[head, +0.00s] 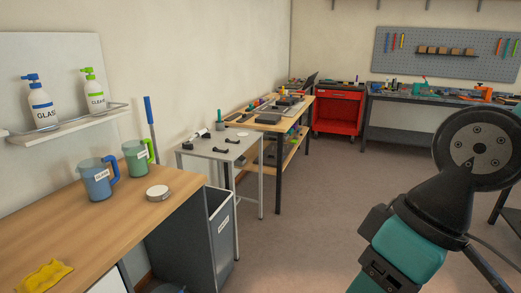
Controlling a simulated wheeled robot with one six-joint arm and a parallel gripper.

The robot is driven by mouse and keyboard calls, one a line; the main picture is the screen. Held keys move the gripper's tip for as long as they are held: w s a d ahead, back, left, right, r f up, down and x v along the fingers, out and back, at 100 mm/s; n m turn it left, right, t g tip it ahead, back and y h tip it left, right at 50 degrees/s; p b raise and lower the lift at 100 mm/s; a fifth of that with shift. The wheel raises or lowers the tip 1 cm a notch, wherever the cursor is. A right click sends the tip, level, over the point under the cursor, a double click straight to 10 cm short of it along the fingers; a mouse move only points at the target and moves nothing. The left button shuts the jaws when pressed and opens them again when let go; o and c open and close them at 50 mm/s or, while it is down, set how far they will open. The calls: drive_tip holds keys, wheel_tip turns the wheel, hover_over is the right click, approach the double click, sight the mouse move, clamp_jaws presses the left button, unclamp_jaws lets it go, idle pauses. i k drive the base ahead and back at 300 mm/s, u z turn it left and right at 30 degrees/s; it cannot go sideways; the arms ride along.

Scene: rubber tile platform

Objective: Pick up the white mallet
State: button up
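No white mallet can be made out for certain. A small pale, elongated object with a dark end (198,135) lies at the left back of the small grey table (226,155); it is too small to tell whether it is a mallet. Part of my arm, teal and black with a round dark joint, fills the right side of the head view. My gripper's fingers do not show.
A wooden counter (120,222) at left holds blue (97,185) and green (136,158) jugs, a round tin (158,193) and a yellow cloth (43,277). A grey bin (220,225) stands beside it. A red tool cabinet (338,111) stands behind. The middle floor is clear.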

sight(294, 94)
drive_tip(key=z, duration=0.6)
drive_tip(key=i, duration=2.1)
drive_tip(key=z, duration=0.15)
drive_tip(key=i, duration=2.05)
drive_tip(key=u, duration=0.6)
drive_tip(key=i, duration=0.95)
drive_tip(key=u, duration=0.25)
